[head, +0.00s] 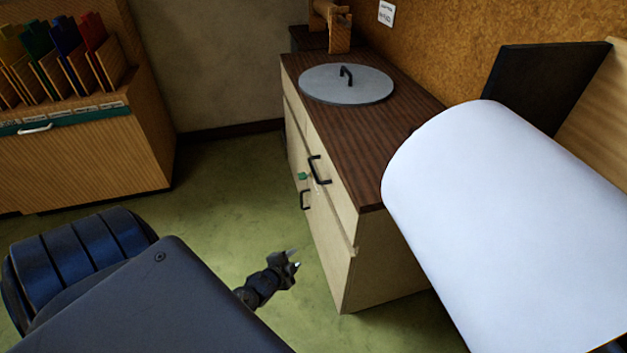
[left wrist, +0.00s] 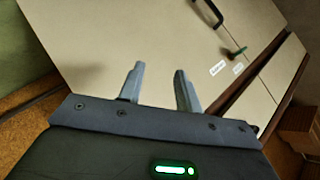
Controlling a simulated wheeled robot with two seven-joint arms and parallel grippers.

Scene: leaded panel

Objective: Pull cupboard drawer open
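The cupboard (head: 385,255) has pale fronts and a dark wood top. A black bar handle (head: 320,170) is on its upper drawer front, which looks closed. A second, lower black handle (head: 304,199) and a small green piece (head: 302,175) are on the front. My left gripper (head: 294,258) is low in front of the cupboard, below and left of the handles, touching none. In the left wrist view its fingers (left wrist: 159,88) are apart and empty, facing the pale front. One black handle (left wrist: 208,12) shows there at the top edge, with the green piece (left wrist: 236,52). My right gripper is not in view.
A grey round lid (head: 345,84) with a black handle lies on the cupboard top. A wooden cabinet (head: 85,165) with coloured dividers stands at the left. Green floor (head: 225,175) is free between them. A dark panel (head: 545,80) stands at the right.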

